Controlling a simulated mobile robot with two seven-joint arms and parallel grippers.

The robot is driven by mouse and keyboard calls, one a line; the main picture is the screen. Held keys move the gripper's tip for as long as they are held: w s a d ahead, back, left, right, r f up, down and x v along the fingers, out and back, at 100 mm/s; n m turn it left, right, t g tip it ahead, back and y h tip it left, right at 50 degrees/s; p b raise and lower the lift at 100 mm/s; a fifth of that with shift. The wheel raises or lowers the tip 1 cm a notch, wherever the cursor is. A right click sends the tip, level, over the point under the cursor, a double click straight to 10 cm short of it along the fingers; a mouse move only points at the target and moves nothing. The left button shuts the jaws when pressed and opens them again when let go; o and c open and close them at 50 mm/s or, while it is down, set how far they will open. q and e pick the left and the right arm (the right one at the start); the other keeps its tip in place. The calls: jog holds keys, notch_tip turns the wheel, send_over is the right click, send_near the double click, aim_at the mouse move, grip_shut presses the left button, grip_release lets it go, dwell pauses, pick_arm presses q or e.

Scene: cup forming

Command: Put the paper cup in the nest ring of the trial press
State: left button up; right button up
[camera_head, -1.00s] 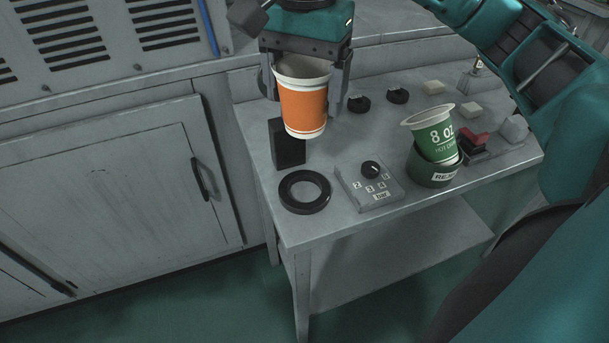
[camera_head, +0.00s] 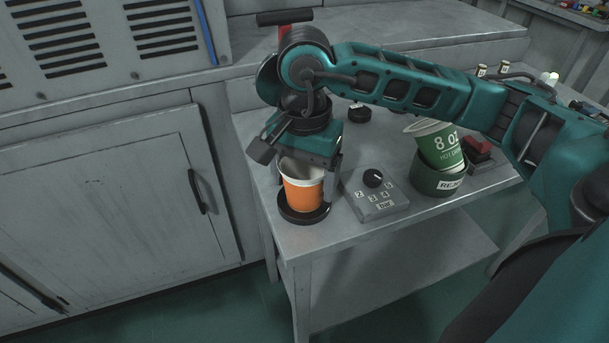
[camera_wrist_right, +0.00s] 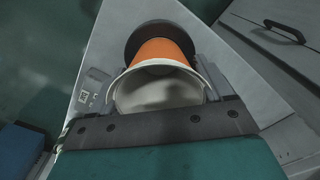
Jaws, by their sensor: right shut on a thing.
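The orange paper cup (camera_head: 302,193) with a white rim is upright between the fingers of my right gripper (camera_head: 303,180). The gripper is shut on it from above and behind. The cup's base is at the black nest ring (camera_head: 291,216) on the table; the cup hides the ring's middle, so I cannot tell whether the base is fully seated. In the right wrist view the cup (camera_wrist_right: 160,52) shows its white mouth close up, with the dark ring (camera_wrist_right: 133,36) beyond its base. My left gripper is not in view.
A grey dial box (camera_head: 375,205) stands just right of the ring. A green 8 oz cup (camera_head: 440,148) leans in a dark green reject holder (camera_head: 437,181) farther right. The table's front edge (camera_head: 330,245) is close to the ring. My right arm covers part of the table's back.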

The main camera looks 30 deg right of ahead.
jog(key=shift+f, duration=0.2)
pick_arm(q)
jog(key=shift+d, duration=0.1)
pick_arm(e)
jog(key=o, duration=0.9)
jog(key=shift+r, duration=0.1)
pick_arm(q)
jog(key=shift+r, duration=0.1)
pick_arm(e)
jog(key=shift+r, duration=0.2)
pick_arm(q)
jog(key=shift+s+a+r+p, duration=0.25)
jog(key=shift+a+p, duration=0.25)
jog(key=shift+p, duration=0.4)
pick_arm(e)
notch_tip(320, 180, up, 12)
jog(key=shift+f, duration=0.1)
